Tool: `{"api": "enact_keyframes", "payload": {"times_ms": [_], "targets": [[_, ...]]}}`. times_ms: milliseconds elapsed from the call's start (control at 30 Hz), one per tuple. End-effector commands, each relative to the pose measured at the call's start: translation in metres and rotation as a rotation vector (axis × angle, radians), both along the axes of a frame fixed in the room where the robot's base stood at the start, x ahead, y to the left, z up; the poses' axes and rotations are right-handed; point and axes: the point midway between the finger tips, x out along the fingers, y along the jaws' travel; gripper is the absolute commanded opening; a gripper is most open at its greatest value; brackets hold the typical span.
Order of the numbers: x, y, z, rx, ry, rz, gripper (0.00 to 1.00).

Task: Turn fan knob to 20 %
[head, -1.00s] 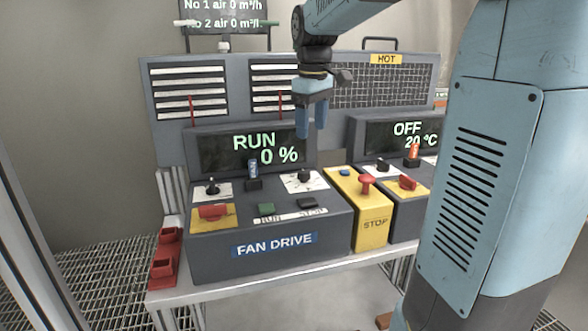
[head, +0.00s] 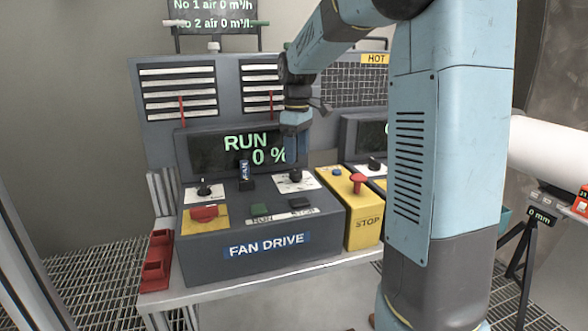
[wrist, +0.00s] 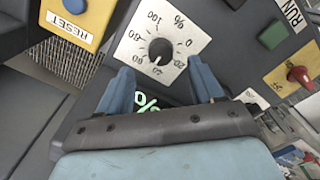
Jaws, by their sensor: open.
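The fan knob (head: 295,175) is a black round knob on a white dial plate at the right of the grey FAN DRIVE box (head: 215,240). The box's display (head: 240,150) reads RUN and 0 %. In the wrist view the knob (wrist: 160,49) sits inside a printed percent scale from 0 to 100; its pointer is too small to read surely. My gripper (wrist: 163,80) is open and empty, its two blue fingers straddling the near side of the dial, apart from the knob. In the head view my gripper (head: 297,150) hangs just above the knob, in front of the display.
A yellow STOP box (head: 363,225) with a red button stands close at the right. Red holders (head: 156,262) lie at the left edge.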

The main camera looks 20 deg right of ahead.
Motion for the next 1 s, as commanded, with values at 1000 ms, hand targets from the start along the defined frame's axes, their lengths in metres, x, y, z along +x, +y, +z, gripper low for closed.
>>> {"api": "enact_keyframes", "payload": {"times_ms": [1000], "targets": [[0.0,0.001,-0.056,0.0,-0.001,0.001,0.46]]}}
